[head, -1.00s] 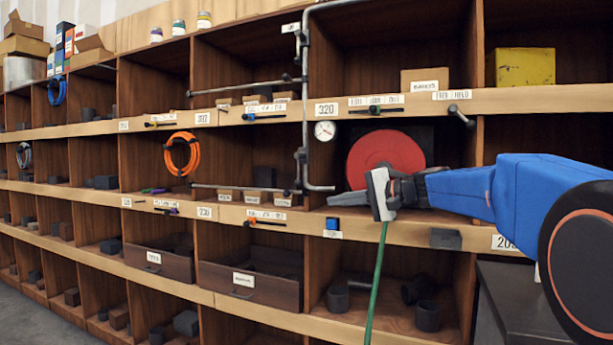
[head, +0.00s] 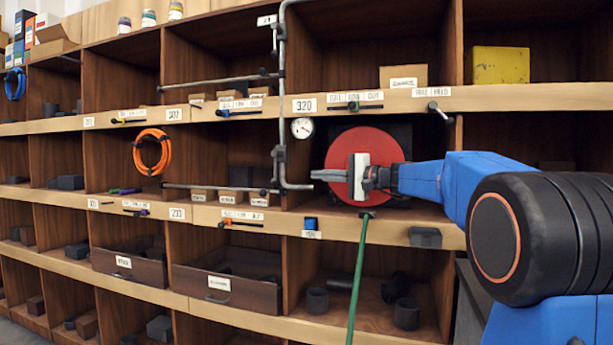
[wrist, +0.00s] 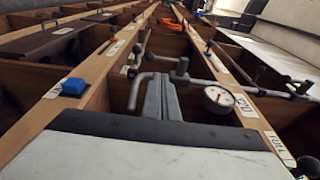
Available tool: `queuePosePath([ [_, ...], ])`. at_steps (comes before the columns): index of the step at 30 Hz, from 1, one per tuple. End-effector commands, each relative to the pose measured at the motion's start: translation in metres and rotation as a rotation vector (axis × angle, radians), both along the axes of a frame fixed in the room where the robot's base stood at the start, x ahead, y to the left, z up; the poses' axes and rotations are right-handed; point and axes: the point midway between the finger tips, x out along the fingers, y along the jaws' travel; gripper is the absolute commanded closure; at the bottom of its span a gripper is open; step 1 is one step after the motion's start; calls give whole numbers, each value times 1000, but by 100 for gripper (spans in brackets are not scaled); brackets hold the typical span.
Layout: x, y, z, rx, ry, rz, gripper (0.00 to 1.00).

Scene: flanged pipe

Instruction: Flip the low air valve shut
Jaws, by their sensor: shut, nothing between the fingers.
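My gripper (head: 314,174) is shut and empty, its fingers pointing left in front of the red disc, close to the lower bend of the grey pipe (head: 282,120). In the wrist view the shut fingers (wrist: 161,85) reach toward the pipe bend (wrist: 134,92). A thin lower pipe (head: 215,187) runs left from the riser. A small dark fitting (head: 265,192), which looks like the low air valve, sits near its right end, left of my fingertips and apart from them. Its lever's position is too small to tell. A similar upper fitting (head: 264,72) sits on the upper pipe.
A round gauge (head: 302,128) is above my fingers. A red disc (head: 362,165) stands behind my gripper. A green rod (head: 358,270) slants down below it. A blue block (head: 311,223) sits on the ledge below. Small boxes (head: 240,177) stand behind the lower pipe.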

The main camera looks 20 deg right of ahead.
Motion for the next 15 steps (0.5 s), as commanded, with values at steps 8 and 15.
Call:
queuePosePath([
  [8,34,33,-1,1,1,5,100],
  [15,65,61,0,0,0,4,100],
])
